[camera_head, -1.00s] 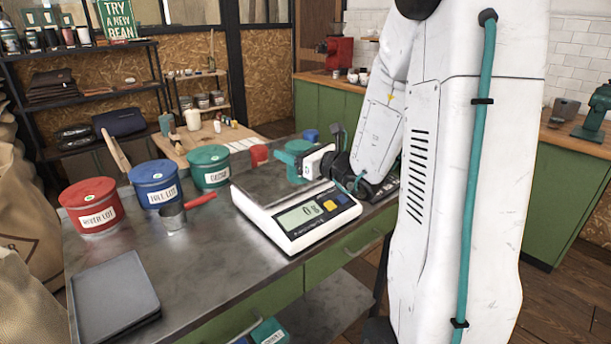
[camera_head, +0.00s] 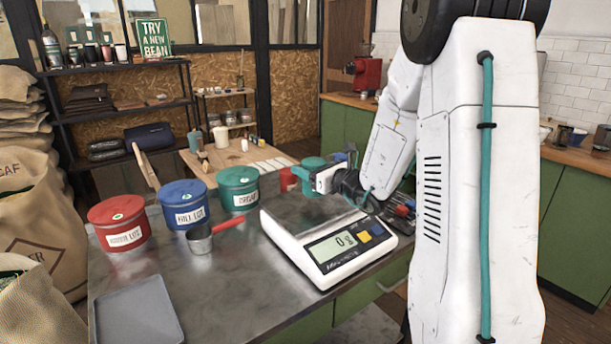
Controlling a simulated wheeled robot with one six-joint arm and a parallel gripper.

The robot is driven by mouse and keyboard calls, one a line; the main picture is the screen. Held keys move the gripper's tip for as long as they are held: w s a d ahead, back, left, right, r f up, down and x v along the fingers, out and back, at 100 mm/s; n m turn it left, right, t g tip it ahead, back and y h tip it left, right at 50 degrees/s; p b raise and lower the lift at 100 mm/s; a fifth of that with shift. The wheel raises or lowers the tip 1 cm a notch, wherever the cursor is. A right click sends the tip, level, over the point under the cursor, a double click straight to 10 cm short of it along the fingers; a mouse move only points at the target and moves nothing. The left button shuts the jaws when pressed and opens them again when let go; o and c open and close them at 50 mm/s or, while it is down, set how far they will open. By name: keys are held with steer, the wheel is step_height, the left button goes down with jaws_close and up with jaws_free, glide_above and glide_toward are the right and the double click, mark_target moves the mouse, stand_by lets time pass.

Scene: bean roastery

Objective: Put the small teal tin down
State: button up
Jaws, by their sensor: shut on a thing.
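The small teal tin (camera_head: 313,163) is at the end of my arm, beyond the scale's far edge. My gripper (camera_head: 312,184) is seen from behind and the side, shut on the tin. The tin appears held up near a small red tin (camera_head: 289,180). The wrist hides part of it, and I cannot tell its exact height above the table.
A white scale (camera_head: 330,250) reading 0 g stands on the metal table (camera_head: 235,300). To its left are a teal tin (camera_head: 238,188), blue tin (camera_head: 184,205), red tin (camera_head: 119,225), red-handled scoop (camera_head: 200,240) and grey tray (camera_head: 138,312). Bare table lies between tray and scale.

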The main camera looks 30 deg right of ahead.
steer(key=shift+w+d, duration=0.2)
steer(key=shift+w, duration=0.1)
steer(key=f, duration=0.3)
steer(key=shift+w+f, duration=0.2)
steer(key=shift+w, duration=0.15)
steer(key=shift+d+f, duration=0.1)
steer(key=shift+d, duration=0.05)
steer(key=shift+s, duration=0.1)
steer(key=o, duration=1.1)
steer(key=shift+f, duration=0.15)
